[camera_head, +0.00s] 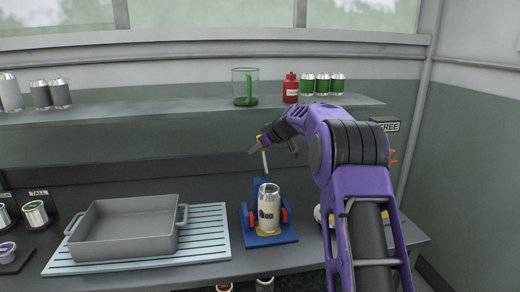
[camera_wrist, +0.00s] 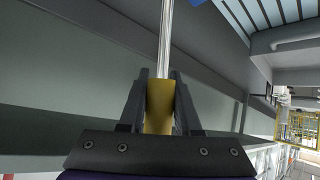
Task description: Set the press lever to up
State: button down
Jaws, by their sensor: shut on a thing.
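The press (camera_head: 270,240) is a blue base with red side parts on the counter, and a pale can (camera_head: 268,208) with dark print stands upright in it. The press lever (camera_head: 265,162) is a thin silver rod that rises steeply above the press, leaning slightly left at its top. My gripper (camera_head: 259,146) is at the lever's top end, shut on its yellow grip. In the wrist view, the yellow grip (camera_wrist: 160,106) sits between my two dark fingers, and the silver rod runs on beyond it. The lever's pivot is hard to make out.
A grey tray (camera_head: 128,258) stands on a pale slatted mat (camera_head: 212,240) left of the press. A shelf (camera_head: 180,115) above carries a green-rimmed clear jug (camera_head: 245,87), a red bottle (camera_head: 291,88) and several cans. My arm covers the counter's right part.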

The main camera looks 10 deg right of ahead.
jog(key=shift+f, duration=0.15)
jog(key=c, duration=0.6)
grip_release()
jog(key=shift+a, duration=0.1)
jog(key=v, duration=1.7)
jog(key=shift+s+b, duration=0.2)
jog(key=shift+b, duration=0.15)
